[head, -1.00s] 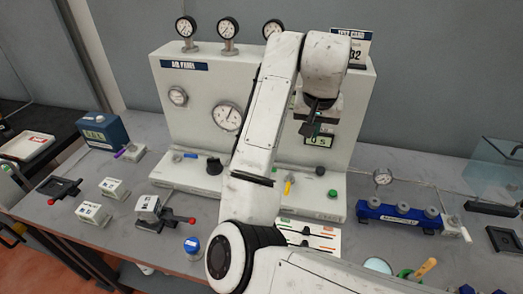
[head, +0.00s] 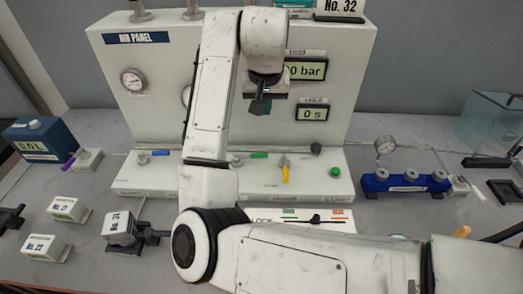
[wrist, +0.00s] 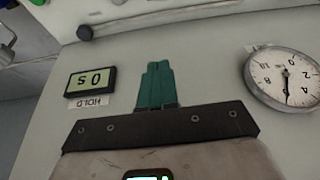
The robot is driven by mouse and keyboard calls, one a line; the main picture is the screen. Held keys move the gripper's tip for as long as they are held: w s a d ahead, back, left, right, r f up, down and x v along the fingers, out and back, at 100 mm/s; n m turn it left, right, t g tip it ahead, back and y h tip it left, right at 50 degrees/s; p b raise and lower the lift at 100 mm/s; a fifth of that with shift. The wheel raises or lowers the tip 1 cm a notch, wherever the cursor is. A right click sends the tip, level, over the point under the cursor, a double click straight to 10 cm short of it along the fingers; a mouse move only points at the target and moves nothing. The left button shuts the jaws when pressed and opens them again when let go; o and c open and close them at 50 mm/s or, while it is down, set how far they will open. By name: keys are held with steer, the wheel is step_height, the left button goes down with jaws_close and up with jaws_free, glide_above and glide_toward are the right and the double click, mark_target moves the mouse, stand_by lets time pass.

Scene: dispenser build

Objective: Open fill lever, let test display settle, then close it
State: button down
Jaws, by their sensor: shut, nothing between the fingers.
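The white air panel (head: 140,78) stands at the back of the bench. On its base sit a blue lever (head: 152,153), a green lever (head: 259,155) and a yellow lever (head: 285,174); no readable label shows which is the fill lever. The upper display (head: 304,69) ends in "0 bar", partly hidden by my arm. The hold display (head: 311,114) reads 0 s and shows upside down in the wrist view (wrist: 90,81). My gripper (head: 261,106) hangs before the panel face, above the base, apart from the levers. Its teal fingers (wrist: 157,72) are shut and empty.
A dial gauge (wrist: 286,77) is beside my fingers in the wrist view. A green button (head: 335,172) is right of the yellow lever. A blue manifold (head: 405,183) stands at right, small blocks (head: 69,209) at left. My arm hides the panel's middle.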

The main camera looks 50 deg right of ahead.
mark_target(252, 156)
step_height(252, 156, down, 2)
steer(key=shift+f+b, duration=0.15)
steer(key=shift+b, duration=0.5)
steer(key=p+x, duration=0.1)
steer(key=x, duration=0.9)
steer(key=shift+f, duration=0.1)
steer(key=s+a, duration=0.1)
steer(key=s+a+p, duration=0.1)
steer(key=shift+a+f, duration=0.1)
steer(key=shift+a, duration=0.15)
steer(key=shift+s+a+f, duration=0.15)
steer(key=shift+s+a, duration=0.1)
steer(key=shift+a, duration=0.1)
